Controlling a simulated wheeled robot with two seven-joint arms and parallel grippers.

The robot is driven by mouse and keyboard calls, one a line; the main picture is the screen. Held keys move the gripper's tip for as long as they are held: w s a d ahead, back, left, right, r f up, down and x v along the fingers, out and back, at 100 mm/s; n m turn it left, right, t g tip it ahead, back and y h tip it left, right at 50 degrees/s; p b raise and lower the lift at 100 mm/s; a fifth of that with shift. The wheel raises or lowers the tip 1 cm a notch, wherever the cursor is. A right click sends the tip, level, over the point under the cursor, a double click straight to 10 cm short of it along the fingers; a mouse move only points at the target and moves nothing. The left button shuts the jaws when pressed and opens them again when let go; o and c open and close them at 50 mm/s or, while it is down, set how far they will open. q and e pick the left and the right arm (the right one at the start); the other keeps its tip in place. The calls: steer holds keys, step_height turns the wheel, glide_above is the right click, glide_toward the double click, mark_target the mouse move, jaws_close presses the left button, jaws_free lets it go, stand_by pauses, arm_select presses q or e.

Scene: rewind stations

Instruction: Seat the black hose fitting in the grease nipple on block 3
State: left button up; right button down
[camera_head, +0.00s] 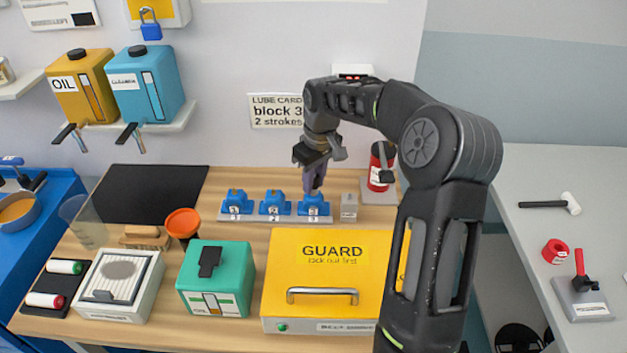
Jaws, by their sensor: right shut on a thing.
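Three blue blocks stand in a row on a grey strip at the back of the wooden bench. Block 3 (313,205) is the rightmost, with a white number label. My right gripper (315,178) points down just above block 3, shut on a small dark piece that looks like the black hose fitting. The fitting is too small and too covered by the gripper to make out clearly. The grease nipple on top of block 3 is hidden behind the gripper tip, and I cannot tell whether fitting and nipple touch. My left gripper is not in view.
A red grease pump (377,174) and a small grey block (349,207) stand right of the blocks. The yellow guard box (290,262) and green oil box (236,267) are in front. An orange funnel (182,223) is to the left. My right arm covers the bench's right end.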

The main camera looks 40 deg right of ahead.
steer(key=shift+f, duration=0.25)
steer(key=shift+f, duration=0.2)
steer(key=c, duration=1.2)
jaws_free()
steer(key=shift+r, duration=0.15)
steer(key=r, duration=0.4)
steer(key=s+r, duration=0.1)
steer(key=r, duration=0.3)
steer(key=r+b, duration=0.1)
steer(key=r, duration=0.3)
steer(key=shift+s, duration=0.2)
